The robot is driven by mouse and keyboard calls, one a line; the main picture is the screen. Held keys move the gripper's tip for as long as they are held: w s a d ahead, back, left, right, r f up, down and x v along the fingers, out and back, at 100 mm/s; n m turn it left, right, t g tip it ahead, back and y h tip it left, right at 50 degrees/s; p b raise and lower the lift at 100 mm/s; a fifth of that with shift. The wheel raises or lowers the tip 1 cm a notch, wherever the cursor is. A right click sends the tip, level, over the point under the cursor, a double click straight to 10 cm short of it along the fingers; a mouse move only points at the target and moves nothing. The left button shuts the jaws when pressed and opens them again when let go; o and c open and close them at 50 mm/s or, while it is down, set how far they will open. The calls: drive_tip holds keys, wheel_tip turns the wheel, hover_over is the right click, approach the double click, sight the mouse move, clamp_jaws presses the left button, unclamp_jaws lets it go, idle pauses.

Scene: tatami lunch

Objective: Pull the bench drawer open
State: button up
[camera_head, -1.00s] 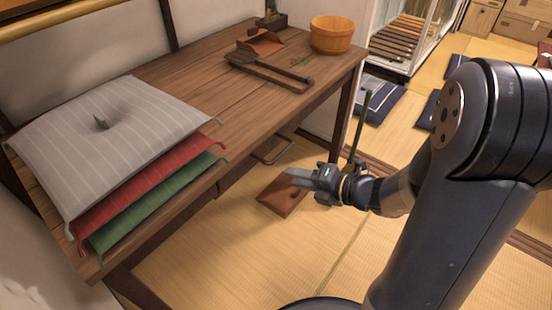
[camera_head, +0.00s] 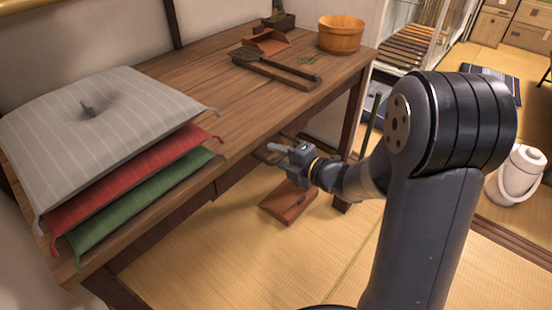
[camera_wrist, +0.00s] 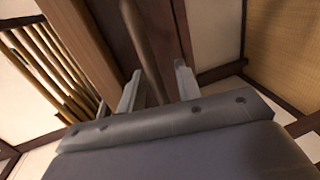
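The wooden bench (camera_head: 190,88) fills the left and middle of the head view. Its drawer (camera_head: 236,172) is under the front edge and looks closed. The drawer's bar handle (camera_head: 262,150) is partly hidden by my gripper (camera_head: 277,152), which is at the handle below the bench edge. In the wrist view the handle (camera_wrist: 145,42) runs as a brown bar between the two fingers of my gripper (camera_wrist: 158,88). The fingers are apart, with gaps beside the bar; I see no firm grip on it.
Grey, red and green cushions (camera_head: 100,110) are stacked on the bench's left end. A wooden tub (camera_head: 341,34) and a dustpan (camera_head: 266,41) stand toward its right end. A brown dustpan-like object (camera_head: 288,203) lies on the tatami below my gripper. A white jug (camera_head: 520,172) stands at right.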

drive_tip(key=shift+w+a+f, duration=0.1)
drive_tip(key=shift+w+a, duration=0.2)
drive_tip(key=shift+a, duration=0.1)
clamp_jaws()
drive_tip(key=shift+d, duration=0.1)
idle(0.3)
